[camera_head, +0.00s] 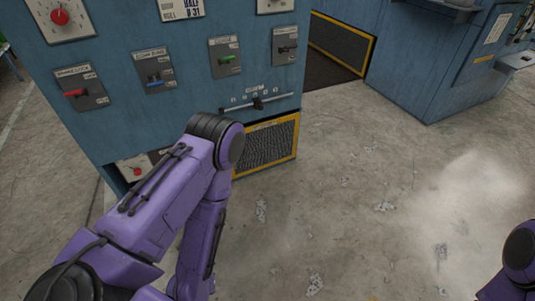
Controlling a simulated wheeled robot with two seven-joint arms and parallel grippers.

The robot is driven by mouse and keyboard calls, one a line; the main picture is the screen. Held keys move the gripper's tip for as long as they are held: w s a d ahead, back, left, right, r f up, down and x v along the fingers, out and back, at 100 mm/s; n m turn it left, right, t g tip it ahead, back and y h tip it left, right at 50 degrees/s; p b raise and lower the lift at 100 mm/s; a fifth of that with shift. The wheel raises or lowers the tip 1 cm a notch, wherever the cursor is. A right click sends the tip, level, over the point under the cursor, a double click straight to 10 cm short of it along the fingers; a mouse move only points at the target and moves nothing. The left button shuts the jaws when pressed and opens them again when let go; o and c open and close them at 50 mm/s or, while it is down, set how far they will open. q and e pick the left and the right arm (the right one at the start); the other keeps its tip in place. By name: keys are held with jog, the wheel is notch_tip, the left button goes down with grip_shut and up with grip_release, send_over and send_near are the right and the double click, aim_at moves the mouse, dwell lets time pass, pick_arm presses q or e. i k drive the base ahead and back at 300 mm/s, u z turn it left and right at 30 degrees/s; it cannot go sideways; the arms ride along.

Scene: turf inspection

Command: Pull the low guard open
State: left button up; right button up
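The low guard (265,146) is a dark mesh panel in a yellow frame, set low in the front of the blue cabinet (130,120), just above the floor. It looks flush with the cabinet face, but its left part is hidden behind my purple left arm. My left arm comes in from the left, bends in front of the guard and runs down out of the picture. The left gripper does not show. Only a piece of my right arm shows at the lower right corner, and its gripper does not show either.
Above the guard are a slider (258,103) and several coloured switches, with a red knob (60,17) at upper left. A white panel with a red button (136,171) sits low left. Another yellow-framed mesh (340,45) stands behind. The concrete floor (370,190) to the right is clear.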

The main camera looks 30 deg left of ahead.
aim_at(270, 143)
jog(key=u, duration=0.05)
jog(key=i, duration=1.35)
jog(key=u, duration=0.6)
